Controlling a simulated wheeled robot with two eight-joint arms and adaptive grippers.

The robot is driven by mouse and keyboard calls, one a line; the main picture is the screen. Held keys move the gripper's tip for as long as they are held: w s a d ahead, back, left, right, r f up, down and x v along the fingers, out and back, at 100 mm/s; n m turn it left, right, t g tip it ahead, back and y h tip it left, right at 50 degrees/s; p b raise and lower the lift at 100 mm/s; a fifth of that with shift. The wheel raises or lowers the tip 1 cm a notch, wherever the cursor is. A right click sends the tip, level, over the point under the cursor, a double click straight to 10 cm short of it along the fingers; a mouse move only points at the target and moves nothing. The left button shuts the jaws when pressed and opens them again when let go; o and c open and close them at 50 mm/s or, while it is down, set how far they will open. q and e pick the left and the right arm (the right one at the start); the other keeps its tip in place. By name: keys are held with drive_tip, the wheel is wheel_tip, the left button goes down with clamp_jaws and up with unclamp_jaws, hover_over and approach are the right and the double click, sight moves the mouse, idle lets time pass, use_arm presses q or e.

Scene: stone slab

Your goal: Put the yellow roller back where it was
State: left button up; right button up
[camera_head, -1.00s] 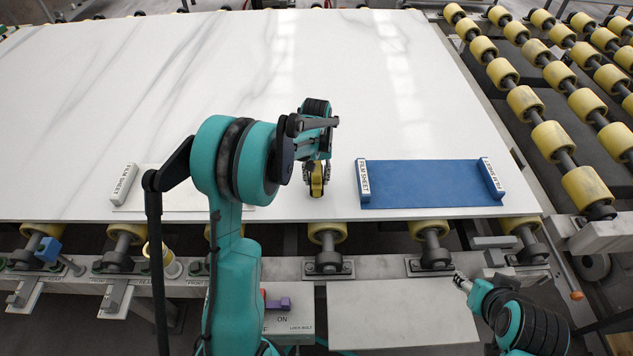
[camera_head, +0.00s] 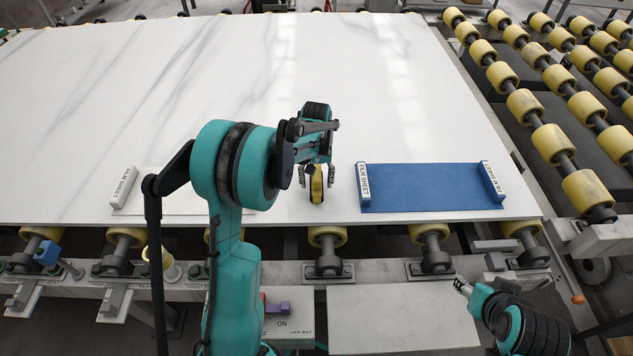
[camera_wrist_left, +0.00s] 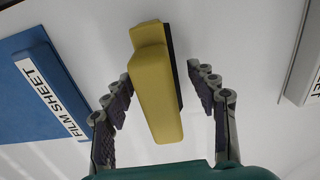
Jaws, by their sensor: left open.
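A yellow block-shaped tool with a dark edge (camera_head: 317,186) stands on the white stone slab (camera_head: 180,95), left of the blue mat. In the left wrist view the yellow tool (camera_wrist_left: 155,88) lies between my left fingers, with a gap on each side. My left gripper (camera_head: 317,180) is open around it. A yellow roller with a pale flange (camera_head: 169,262) stands at the front rail, partly hidden by my left arm. My right gripper (camera_head: 461,285) is low at the right, over the front rail area; its jaws are too small to read.
A blue film sheet (camera_head: 425,188) with white-labelled end bars lies right of the tool. A white film sheet (camera_head: 185,204) with a labelled bar (camera_head: 124,187) lies at left. Yellow conveyor rollers (camera_head: 553,142) fill the right side. Slab behind the tool is clear.

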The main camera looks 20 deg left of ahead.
use_arm(q)
wheel_tip(320, 180, up, 11)
drive_tip(key=p, duration=0.3)
drive_tip(key=shift+f, duration=0.1)
drive_tip(key=s+d+r+m+t, duration=0.1)
drive_tip(key=s+d+r+t, duration=0.1)
drive_tip(key=s+d+r, duration=0.3)
drive_tip(key=s+d+r+m+t, duration=0.1)
drive_tip(key=s+r+m+t, duration=0.15)
drive_tip(key=s, duration=0.45)
drive_tip(key=s+d+f+m+t, duration=0.1)
drive_tip(key=s+d, duration=0.3)
drive_tip(key=s, duration=0.6)
drive_tip(key=shift+f+m+t, duration=0.3)
drive_tip(key=shift+m+t, duration=0.05)
drive_tip(key=shift+t, duration=0.5)
drive_tip(key=shift+s, duration=0.1)
